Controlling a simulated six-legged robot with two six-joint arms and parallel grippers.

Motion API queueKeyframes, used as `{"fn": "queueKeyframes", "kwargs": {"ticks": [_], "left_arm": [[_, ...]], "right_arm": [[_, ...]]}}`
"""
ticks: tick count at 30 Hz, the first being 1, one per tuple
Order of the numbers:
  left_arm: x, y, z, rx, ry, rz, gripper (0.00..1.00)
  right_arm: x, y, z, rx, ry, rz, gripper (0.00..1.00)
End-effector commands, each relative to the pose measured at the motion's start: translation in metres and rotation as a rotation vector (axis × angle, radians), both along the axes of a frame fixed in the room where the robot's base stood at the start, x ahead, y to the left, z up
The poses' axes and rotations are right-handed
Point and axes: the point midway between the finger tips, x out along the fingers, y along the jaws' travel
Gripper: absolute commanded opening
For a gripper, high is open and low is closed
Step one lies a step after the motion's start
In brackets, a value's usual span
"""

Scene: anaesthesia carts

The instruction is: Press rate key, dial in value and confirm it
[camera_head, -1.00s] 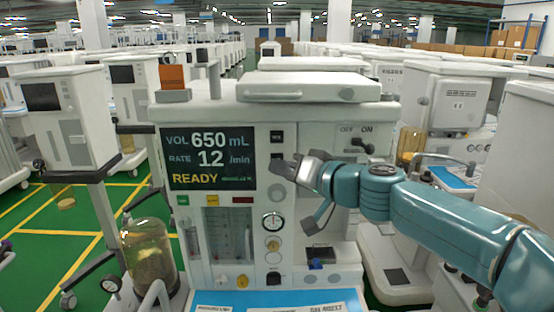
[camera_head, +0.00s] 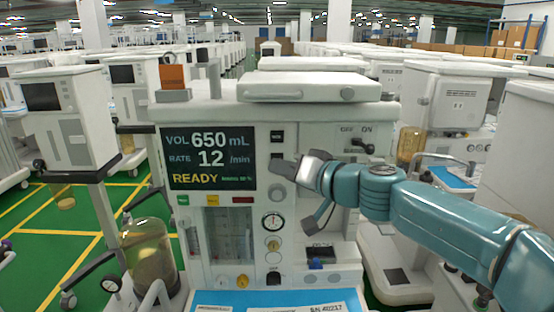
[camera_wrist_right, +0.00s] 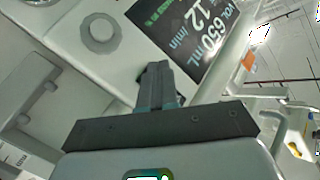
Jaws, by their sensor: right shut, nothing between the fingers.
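The cart's screen (camera_head: 212,158) reads VOL 650 mL, RATE 12 /min and READY in yellow, with small green text beside it that I cannot read surely. To its right is a column with a dark upper key (camera_head: 277,136), a second dark key (camera_head: 276,157) below it, and a round grey dial (camera_head: 277,193). My right gripper (camera_head: 282,168) is shut and empty, its tips at the second key, partly covering that spot. Contact cannot be told. In the right wrist view the shut fingers (camera_wrist_right: 160,85) lie between the dial (camera_wrist_right: 100,33) and the screen (camera_wrist_right: 185,30). My left gripper is out of view.
An OFF/ON switch (camera_head: 362,145) sits on the panel behind my right arm. A pressure gauge (camera_head: 273,222) and flow tubes (camera_head: 228,232) are below the keys. A blue-topped work shelf (camera_head: 270,301) juts out in front. Other carts stand around.

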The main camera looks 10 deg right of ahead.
Motion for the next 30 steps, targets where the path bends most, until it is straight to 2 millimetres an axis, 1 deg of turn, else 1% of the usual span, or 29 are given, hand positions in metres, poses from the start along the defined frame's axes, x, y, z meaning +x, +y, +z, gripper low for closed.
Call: {"fn": "queueKeyframes", "kwargs": {"ticks": [16,24,30], "left_arm": [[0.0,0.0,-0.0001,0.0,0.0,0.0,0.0],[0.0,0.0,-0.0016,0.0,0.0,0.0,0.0],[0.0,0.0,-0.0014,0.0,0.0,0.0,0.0]], "right_arm": [[0.0004,-0.0001,-0.0001,0.0,0.0,0.0,0.0],[0.0083,-0.0017,-0.0006,0.0,0.0,-0.001,0.0],[0.0085,-0.0018,-0.0001,0.0,0.0,0.0,0.0]]}}
